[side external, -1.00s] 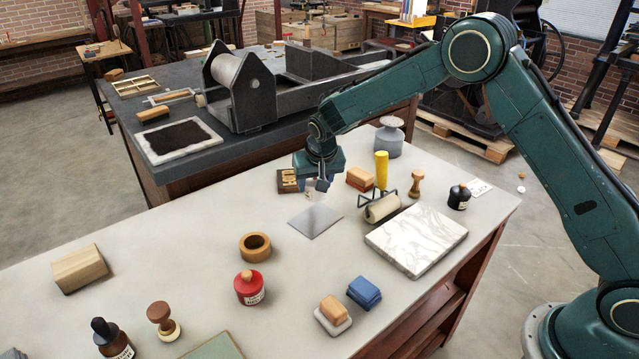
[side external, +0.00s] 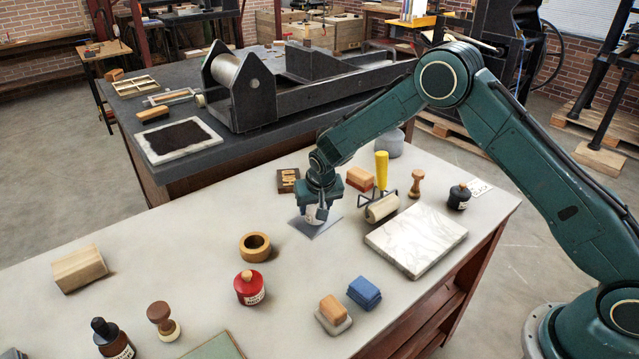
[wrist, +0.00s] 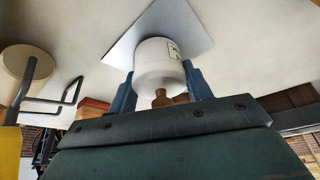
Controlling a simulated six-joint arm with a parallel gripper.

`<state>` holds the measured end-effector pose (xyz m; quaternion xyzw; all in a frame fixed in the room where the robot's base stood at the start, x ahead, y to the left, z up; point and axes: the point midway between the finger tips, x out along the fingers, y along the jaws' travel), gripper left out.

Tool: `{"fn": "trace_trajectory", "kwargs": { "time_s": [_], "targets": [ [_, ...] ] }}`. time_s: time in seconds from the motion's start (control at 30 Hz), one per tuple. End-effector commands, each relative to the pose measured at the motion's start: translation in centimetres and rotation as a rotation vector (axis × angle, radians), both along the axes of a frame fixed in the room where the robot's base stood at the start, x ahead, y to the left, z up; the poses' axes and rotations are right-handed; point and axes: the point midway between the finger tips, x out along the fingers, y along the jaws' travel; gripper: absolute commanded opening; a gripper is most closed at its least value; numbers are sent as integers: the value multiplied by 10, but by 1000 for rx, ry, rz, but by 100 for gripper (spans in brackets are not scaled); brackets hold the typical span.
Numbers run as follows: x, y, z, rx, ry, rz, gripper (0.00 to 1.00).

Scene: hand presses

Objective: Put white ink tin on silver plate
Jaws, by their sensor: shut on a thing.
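The white ink tin (side external: 312,217) is upright between the fingers of my gripper (side external: 318,207), low over the silver plate (side external: 300,228). In the wrist view the tin (wrist: 157,52) has a small label and a brown knob. My gripper (wrist: 159,70) is shut on it, one blue finger on each side. The silver plate (wrist: 185,25) lies flat on the pale table under the tin. I cannot tell for sure whether the tin's base touches the plate. The fingers partly hide the tin in the side view.
A roller with a yellow handle (side external: 382,170) and an orange-topped block (side external: 360,179) stand close to the right. A small wooden type block (side external: 287,180) is just behind left. A marble slab (side external: 416,238) lies front right.

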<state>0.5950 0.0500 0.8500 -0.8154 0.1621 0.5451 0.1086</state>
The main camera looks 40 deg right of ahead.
Motion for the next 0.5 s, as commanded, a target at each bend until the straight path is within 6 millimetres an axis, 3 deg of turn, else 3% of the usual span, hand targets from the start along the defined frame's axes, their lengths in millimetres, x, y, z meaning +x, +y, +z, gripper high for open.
{"fn": "trace_trajectory", "kwargs": {
  "time_s": [0.4,0.43,0.5],
  "targets": [
    [1,0,-2,0,-2,-1,19],
    [0,0,-3,0,0,-1,53],
    [0,0,-3,0,0,-1,67]
  ]
}}
